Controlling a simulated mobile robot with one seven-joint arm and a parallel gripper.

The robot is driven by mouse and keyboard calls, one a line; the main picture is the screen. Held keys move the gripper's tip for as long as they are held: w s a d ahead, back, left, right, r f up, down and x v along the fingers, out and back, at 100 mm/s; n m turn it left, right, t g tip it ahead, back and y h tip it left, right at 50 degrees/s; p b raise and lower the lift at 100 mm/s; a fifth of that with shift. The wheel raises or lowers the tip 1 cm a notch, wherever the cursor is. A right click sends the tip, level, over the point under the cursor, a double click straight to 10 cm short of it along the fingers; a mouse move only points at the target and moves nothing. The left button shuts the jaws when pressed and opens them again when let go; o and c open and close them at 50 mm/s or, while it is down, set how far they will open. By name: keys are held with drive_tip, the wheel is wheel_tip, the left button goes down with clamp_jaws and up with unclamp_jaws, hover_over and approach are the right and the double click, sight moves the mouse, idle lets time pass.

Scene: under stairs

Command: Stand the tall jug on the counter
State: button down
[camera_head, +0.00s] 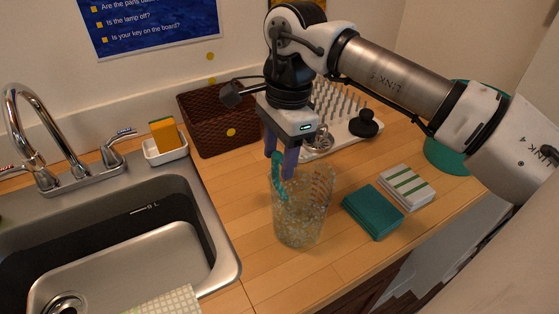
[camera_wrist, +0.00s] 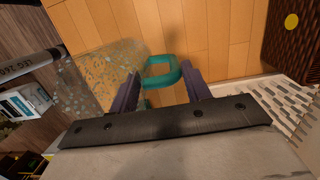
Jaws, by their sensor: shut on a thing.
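The tall jug (camera_head: 302,215) is clear with speckles and has a teal handle (camera_head: 278,178). It looks upright at the counter (camera_head: 350,255), right of the sink; I cannot tell whether its base touches the wood. My gripper (camera_head: 281,168) points down and is shut on the jug's handle. In the wrist view the teal handle (camera_wrist: 162,74) lies between the fingers of my gripper (camera_wrist: 166,88), with the speckled jug body (camera_wrist: 105,70) to the left. The jug's far side shows only through its clear wall.
The sink (camera_head: 225,235) with a tap is at left. A sponge in a white dish (camera_head: 166,151), a brown basket (camera_head: 215,128) and a drying rack (camera_head: 345,135) stand behind. Teal cloths (camera_head: 373,212) and striped cloths (camera_head: 407,187) lie right of the jug, near the counter edge.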

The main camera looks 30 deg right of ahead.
drive_tip(key=shift+f, duration=0.2)
drive_tip(key=c, duration=0.7)
unclamp_jaws()
drive_tip(key=shift+o, duration=0.2)
drive_tip(key=shift+r, duration=0.15)
wheel_tip(320, 180, up, 12)
drive_tip(key=d+p, duration=0.1)
drive_tip(key=p, duration=0.7)
drive_tip(key=shift+d, duration=0.25)
